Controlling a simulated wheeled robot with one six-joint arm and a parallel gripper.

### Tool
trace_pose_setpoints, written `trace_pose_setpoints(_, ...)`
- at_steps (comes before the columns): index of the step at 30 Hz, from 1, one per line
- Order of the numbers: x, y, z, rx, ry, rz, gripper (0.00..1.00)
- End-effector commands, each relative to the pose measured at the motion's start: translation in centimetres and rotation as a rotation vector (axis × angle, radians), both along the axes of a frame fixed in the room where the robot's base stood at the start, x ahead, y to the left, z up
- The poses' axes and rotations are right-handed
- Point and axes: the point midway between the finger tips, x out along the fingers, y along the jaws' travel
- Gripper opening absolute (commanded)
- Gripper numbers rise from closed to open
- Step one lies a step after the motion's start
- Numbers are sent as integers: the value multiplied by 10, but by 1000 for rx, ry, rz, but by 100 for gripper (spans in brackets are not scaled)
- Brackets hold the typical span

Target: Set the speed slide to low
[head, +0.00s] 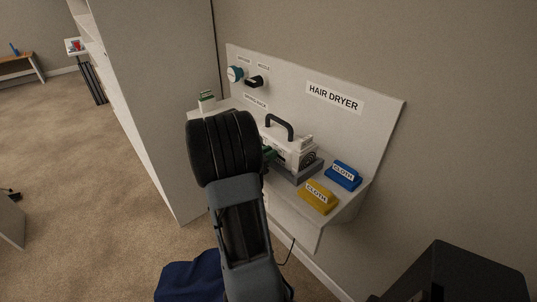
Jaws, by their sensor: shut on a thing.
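The hair dryer (293,149) is a white box-shaped unit with a black carry handle and a round dark grille at its right end. It sits on a grey base on the wall shelf, under the HAIR DRYER sign. My gripper (268,155) is at the dryer's near left side, mostly hidden behind my own wrist; a small dark green part shows there. It appears shut on a small part at the dryer's side, seemingly the speed slide. The slide and its setting are hidden from this view.
A yellow cloth block (318,198) and a blue cloth block (343,176) lie right of the dryer. A teal round part (235,74) and a black nozzle (254,82) hang on the backboard (375,115). A small green-and-white item (207,101) stands at the shelf's left end.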

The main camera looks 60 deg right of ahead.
Motion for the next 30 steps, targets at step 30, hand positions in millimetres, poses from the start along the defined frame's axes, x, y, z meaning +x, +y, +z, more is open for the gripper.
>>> trace_pose_setpoints(30,-7,8,0,0,0,4,31)
